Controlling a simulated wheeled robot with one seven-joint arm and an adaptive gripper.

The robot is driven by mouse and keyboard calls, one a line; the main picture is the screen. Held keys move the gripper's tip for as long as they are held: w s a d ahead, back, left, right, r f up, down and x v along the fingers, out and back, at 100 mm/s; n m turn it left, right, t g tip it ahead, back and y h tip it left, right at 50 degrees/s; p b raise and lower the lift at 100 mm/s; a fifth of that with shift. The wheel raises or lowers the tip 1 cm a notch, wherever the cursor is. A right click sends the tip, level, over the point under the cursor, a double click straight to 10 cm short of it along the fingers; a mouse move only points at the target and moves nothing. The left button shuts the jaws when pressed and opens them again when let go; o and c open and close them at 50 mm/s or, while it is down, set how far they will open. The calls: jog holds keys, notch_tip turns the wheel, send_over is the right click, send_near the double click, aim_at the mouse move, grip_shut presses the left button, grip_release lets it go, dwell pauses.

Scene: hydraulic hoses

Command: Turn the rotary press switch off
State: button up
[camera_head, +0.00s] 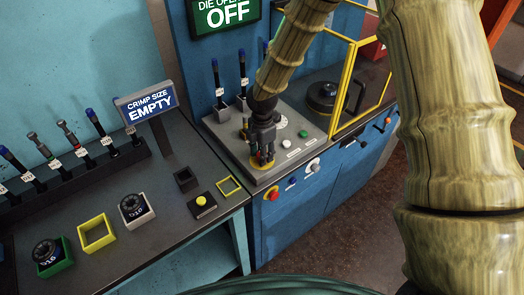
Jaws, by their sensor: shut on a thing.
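My gripper (263,158) points down at the near-left part of the grey control panel (293,152). Its dark fingers are closed around a small control with a yellow round base (258,166) and a bit of red showing between the fingers. This looks like the rotary press switch, but the fingers hide most of it, so I cannot read its turn position. A green sign (227,13) above the panel shows "OFF", with its upper line partly cut off.
On the panel are a white round button (287,121) and a green button (303,134). Red, blue and white knobs (292,181) sit on the blue cabinet front. A yellow-framed guard (350,75) stands to the right. A dark bench (150,215) with dies is at left.

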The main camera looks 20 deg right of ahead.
jog(key=shift+n, duration=0.4)
jog(key=o, duration=1)
jog(key=shift+o, duration=0.2)
notch_tip(320, 180, up, 12)
dwell(0.5)
